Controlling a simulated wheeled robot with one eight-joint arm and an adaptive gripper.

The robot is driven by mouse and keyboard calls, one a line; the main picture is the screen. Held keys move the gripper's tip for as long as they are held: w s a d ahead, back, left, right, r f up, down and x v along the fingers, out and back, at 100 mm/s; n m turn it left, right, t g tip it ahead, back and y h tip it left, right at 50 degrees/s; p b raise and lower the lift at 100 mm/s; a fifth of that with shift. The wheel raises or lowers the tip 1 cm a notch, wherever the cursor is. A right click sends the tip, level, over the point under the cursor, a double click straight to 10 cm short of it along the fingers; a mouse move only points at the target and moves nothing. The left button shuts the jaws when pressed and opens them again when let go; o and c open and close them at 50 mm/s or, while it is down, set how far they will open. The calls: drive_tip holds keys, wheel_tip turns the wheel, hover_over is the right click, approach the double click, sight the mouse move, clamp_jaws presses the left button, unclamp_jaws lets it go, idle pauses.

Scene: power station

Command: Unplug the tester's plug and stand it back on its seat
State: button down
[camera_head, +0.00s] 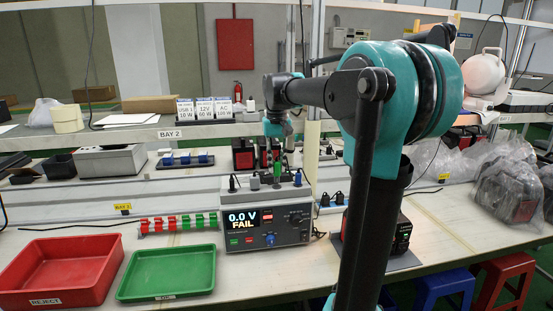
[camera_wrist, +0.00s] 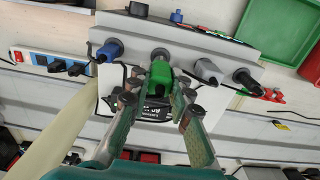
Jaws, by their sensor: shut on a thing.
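The tester (camera_head: 268,238) stands on the bench, its display reading 0.0 V and FAIL. My gripper (camera_head: 276,152) is above its top, pointing down. In the wrist view my gripper (camera_wrist: 160,100) is shut on a green plug (camera_wrist: 160,72), with a finger on each side. The green plug (camera_head: 277,171) also shows in the head view. A round grey fitting (camera_wrist: 160,54) lies just beyond the plug; I cannot tell whether the plug is still in contact with it. A blue plug (camera_wrist: 110,49), a grey plug (camera_wrist: 208,70) and a black plug (camera_wrist: 246,78) stand along the same top.
A red REJECT tray (camera_head: 62,268) and a green tray (camera_head: 168,272) lie left of the tester. A rack of red and green parts (camera_head: 178,223) stands behind the green tray. A power strip (camera_wrist: 45,60) and a black-and-red unit (camera_head: 398,235) are near the tester's right side.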

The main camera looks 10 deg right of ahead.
sight(277, 175)
drive_tip(key=shift+f, duration=2.05)
drive_tip(key=c, duration=1.3)
unclamp_jaws()
drive_tip(key=shift+r, duration=0.1)
